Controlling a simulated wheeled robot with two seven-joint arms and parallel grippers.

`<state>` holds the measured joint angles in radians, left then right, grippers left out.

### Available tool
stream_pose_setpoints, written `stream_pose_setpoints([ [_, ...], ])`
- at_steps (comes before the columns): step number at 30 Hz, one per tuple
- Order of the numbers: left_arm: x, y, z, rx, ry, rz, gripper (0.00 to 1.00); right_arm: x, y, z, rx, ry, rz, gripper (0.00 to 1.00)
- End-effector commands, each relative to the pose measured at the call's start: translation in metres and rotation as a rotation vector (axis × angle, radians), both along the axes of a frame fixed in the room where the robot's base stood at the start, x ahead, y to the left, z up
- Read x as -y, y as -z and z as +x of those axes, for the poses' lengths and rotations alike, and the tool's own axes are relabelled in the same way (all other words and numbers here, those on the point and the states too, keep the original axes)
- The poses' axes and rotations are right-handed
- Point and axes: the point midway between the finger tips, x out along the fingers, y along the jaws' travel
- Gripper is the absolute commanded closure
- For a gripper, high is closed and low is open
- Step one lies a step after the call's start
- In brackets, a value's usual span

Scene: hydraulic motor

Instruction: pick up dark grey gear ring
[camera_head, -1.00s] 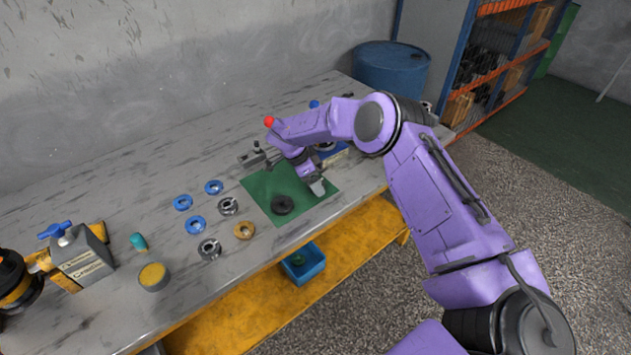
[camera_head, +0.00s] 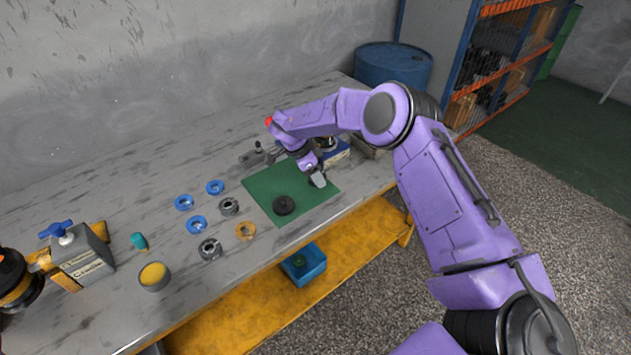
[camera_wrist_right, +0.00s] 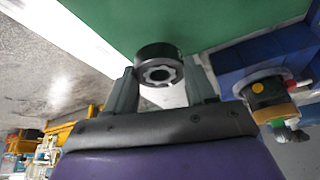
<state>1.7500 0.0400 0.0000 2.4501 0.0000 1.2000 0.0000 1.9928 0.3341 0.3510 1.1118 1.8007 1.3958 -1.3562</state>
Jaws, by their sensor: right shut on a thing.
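The dark grey gear ring (camera_wrist_right: 158,66), with a toothed inner hole, is between the two fingertips of my right gripper (camera_wrist_right: 163,82) in the right wrist view. The gripper is shut on it. In the head view my right gripper (camera_head: 318,180) is over the right part of the green mat (camera_head: 262,189), and the held ring is mostly hidden there. A separate dark round part (camera_head: 284,205) lies on the mat, to the left of the gripper.
Several blue rings (camera_head: 196,224), grey metal rings (camera_head: 210,249) and a brass-coloured ring (camera_head: 245,230) lie left of the mat. A blue fixture (camera_wrist_right: 225,62) stands beside the mat. A blue bin (camera_head: 304,266) sits on the yellow shelf (camera_head: 240,315) below the table edge.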

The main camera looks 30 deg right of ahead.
Motion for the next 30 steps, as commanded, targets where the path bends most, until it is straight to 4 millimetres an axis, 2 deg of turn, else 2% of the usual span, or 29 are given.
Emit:
stream_pose_setpoints([
  [6,0.0,0.019,0.0,0.0,0.0,0.0,0.44,-0.036,-0.057,-0.033,0.007,-0.004,0.002,0.89],
  [13,0.0,0.034,0.0,0.0,0.0,0.0,0.44,-0.082,-0.085,-0.076,0.004,-0.002,0.001,0.89],
  [19,0.0,0.038,0.0,0.0,0.0,0.0,0.44,-0.1,-0.098,-0.093,0.002,-0.001,0.001,0.89],
  [30,0.0,0.037,0.0,0.0,0.0,0.0,0.44,-0.102,-0.1,-0.095,0.002,0.001,0.001,0.89],
])
